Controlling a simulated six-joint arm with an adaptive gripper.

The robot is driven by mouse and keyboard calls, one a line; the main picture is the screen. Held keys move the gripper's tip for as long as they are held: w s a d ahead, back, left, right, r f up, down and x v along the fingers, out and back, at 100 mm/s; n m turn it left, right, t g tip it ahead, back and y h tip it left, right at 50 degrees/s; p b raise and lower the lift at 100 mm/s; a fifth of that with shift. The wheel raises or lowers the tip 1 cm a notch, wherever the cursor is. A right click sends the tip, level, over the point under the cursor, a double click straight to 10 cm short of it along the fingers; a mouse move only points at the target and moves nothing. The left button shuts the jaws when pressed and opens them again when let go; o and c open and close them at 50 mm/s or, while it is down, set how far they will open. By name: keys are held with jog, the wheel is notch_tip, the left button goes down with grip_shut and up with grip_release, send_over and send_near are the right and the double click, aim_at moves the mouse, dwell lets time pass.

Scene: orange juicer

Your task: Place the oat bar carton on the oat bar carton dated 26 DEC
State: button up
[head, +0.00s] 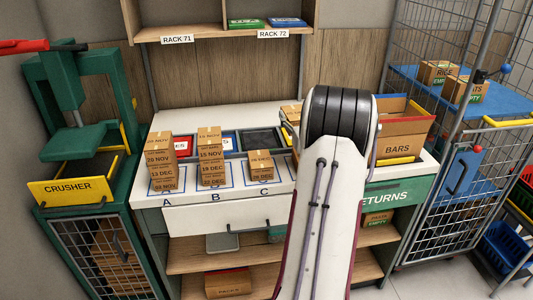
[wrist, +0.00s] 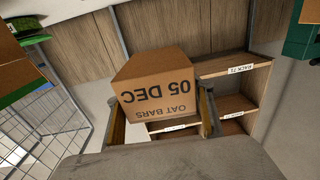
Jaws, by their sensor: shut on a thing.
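My gripper (wrist: 162,118) is shut on an oat bar carton (wrist: 158,88). The carton is brown cardboard, marked OAT BARS 05 DEC, and its print appears upside down in the wrist view. In the head view my arm hides the gripper; a bit of brown carton (head: 290,112) shows at the arm's left edge, and I cannot tell if it is the held one. A short stack of cartons stands at spot C (head: 261,164); its lower label looks like 26 DEC, but is small. The gripper is apart from this stack.
Taller carton stacks stand at A (head: 160,160) and B (head: 211,156) on the white counter (head: 190,207). Trays lie behind them. A BARS box (head: 405,135) stands right of my arm. The green crusher (head: 75,130) is left, a wire cage (head: 440,150) right.

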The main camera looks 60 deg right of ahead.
jog(key=w+a+h, duration=0.1)
jog(key=w+a, duration=0.6)
jog(key=a, duration=0.2)
jog(key=shift+w+m+g, duration=0.35)
jog(key=shift+m+g, duration=0.05)
jog(key=shift+a+f, duration=0.1)
send_over(260, 158)
jog(key=shift+s+f, duration=0.1)
jog(key=shift+f, duration=3.05)
jog(key=shift+f, duration=1.9)
jog(key=shift+f, duration=0.1)
